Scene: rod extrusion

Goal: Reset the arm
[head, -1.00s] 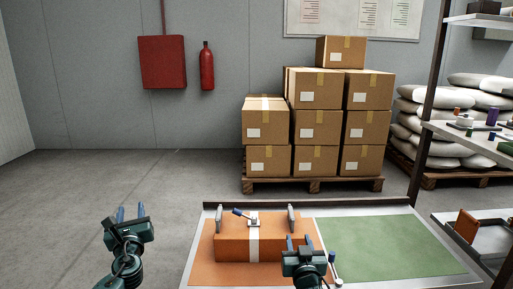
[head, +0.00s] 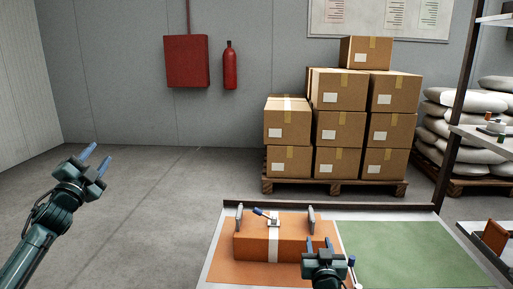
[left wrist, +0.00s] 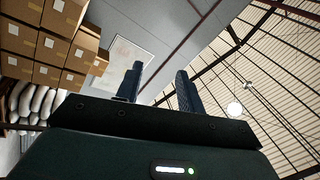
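My left gripper (head: 91,157) is raised over the bare floor, left of the table, with its blue fingers apart and nothing between them. The left wrist view shows the same two fingers (left wrist: 158,85) apart and empty, pointing up toward the wall and ceiling. My right gripper (head: 319,246) is at the front of the orange block (head: 252,242), near its right end. Its two fingers show a gap, and I see nothing held between them. The block has a white band, two grey upright plates and a blue-handled lever (head: 266,216) on top.
The table (head: 384,207) has an orange mat (head: 232,276) and a green mat (head: 410,255). A small blue-topped rod (head: 352,263) stands beside my right gripper. Stacked cartons (head: 338,130) on a pallet stand behind; shelving is at right. The left floor is clear.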

